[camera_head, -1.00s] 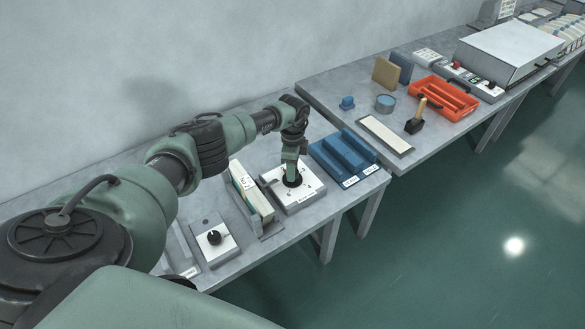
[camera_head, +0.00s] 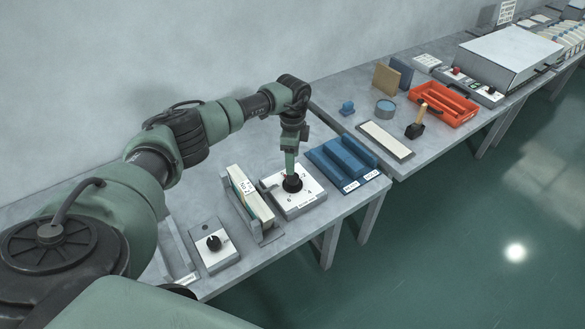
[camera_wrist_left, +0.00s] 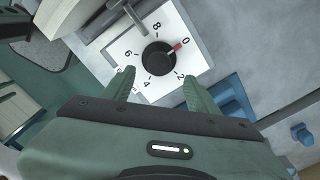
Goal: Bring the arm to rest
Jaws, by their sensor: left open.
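My left arm comes in from the left in the head view, and its gripper (camera_head: 291,170) points down just above the black knob (camera_head: 292,184) of a white dial plate (camera_head: 312,190). In the left wrist view the two green fingers of the gripper (camera_wrist_left: 158,75) are spread and empty. The black knob (camera_wrist_left: 158,54) lies beyond the fingertips, with clear room around it. My right gripper is not in view.
A holder with upright cards (camera_head: 248,197) and a smaller knob box (camera_head: 216,245) stand left of the dial. A blue slotted block (camera_head: 345,160) is close on its right. A red tray (camera_head: 445,104), a mallet (camera_head: 415,131) and a grey box (camera_head: 508,55) are on the farther table.

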